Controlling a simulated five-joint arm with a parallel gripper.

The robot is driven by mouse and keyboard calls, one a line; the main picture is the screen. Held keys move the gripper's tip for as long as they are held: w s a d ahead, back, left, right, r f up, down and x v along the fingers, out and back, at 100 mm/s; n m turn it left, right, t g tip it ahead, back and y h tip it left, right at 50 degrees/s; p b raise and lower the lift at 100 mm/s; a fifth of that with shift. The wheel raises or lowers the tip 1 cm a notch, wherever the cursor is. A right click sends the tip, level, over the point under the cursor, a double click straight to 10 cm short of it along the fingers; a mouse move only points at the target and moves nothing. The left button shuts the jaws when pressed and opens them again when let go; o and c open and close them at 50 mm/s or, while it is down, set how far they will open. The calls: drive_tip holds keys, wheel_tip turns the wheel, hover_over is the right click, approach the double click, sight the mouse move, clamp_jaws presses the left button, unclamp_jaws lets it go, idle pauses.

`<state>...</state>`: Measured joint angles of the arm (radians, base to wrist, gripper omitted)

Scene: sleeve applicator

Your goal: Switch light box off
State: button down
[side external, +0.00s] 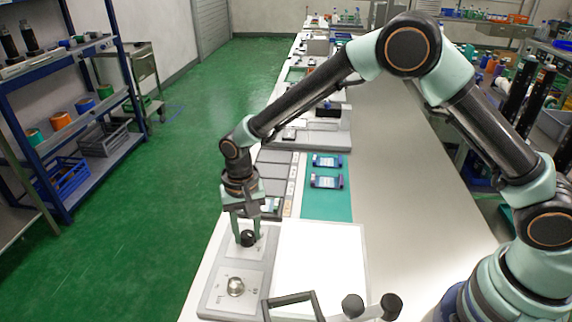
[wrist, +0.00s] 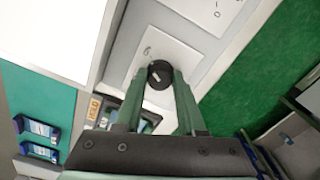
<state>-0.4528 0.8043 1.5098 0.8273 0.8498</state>
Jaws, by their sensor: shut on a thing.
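The light box (side external: 322,262) is a flat panel glowing bright white on the bench, and it fills the upper left of the wrist view (wrist: 55,35). A grey control panel (side external: 262,277) lies along its left side in the side view. A black round knob (side external: 249,240) with a pale mark on top sits on a white plate at the panel's far end; it also shows in the wrist view (wrist: 157,70). My gripper (side external: 244,236) points down with its fingers shut on the black knob, one on each side. A silver knob (side external: 235,287) is on the nearer plate, apart from my gripper.
A teal mat (side external: 327,206) with two blue-ended items (side external: 327,181) lies beyond the light box. Small trays stand behind my gripper. A black frame and dark round knobs (side external: 353,305) stand at the near edge.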

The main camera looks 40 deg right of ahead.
sight(248, 233)
drive_tip(key=n, duration=1.2)
drive_tip(key=shift+n, duration=0.3)
idle(0.3)
drive_tip(key=c, duration=0.5)
unclamp_jaws()
wheel_tip(248, 233, up, 12)
drive_tip(key=shift+r, duration=0.1)
